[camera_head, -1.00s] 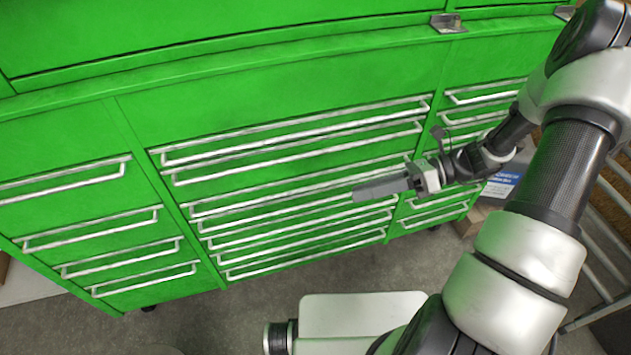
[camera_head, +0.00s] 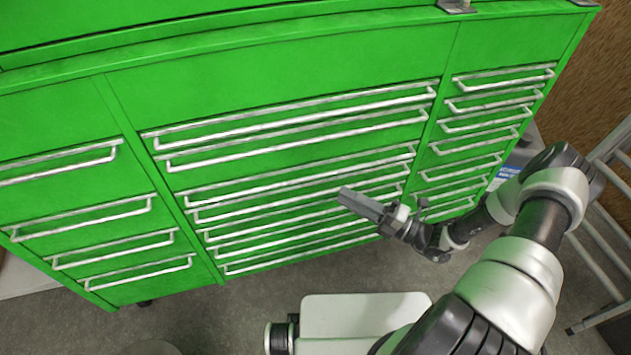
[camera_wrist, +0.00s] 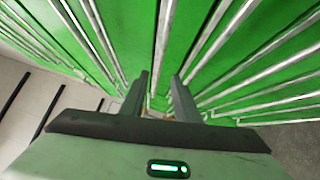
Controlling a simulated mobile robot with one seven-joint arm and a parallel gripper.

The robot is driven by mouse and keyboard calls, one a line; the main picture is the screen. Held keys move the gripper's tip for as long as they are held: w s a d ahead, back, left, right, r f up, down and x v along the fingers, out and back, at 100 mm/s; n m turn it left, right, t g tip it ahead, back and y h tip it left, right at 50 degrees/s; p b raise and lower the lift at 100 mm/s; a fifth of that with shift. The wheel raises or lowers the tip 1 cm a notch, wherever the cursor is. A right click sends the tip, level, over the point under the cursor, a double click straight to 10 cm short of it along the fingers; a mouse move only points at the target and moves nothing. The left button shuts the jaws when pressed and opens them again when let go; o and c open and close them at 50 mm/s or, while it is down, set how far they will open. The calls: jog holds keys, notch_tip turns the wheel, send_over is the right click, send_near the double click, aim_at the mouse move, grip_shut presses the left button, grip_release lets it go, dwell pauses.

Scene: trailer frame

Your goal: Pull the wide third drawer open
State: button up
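The wide third drawer is in the middle column of the green cabinet, and its long silver handle (camera_head: 300,181) runs across the drawer front. The drawer looks closed, flush with its neighbours. My gripper (camera_head: 343,195) is in front of the lower wide drawers, with its fingers pointing up and left toward the handles. In the wrist view the two dark fingers of my gripper (camera_wrist: 157,80) stand apart with nothing held. A silver handle bar (camera_wrist: 164,35) lines up with the gap between them. I cannot tell which drawer it belongs to, or whether the fingers touch anything.
Other closed drawers with silver handles stand in the left column (camera_head: 85,220) and right column (camera_head: 490,105). A metal ladder-like frame (camera_head: 605,230) stands at the right. Grey floor (camera_head: 240,310) is bare in front of the cabinet.

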jog(key=x, duration=1)
jog(key=shift+w+a, duration=0.15)
grip_shut()
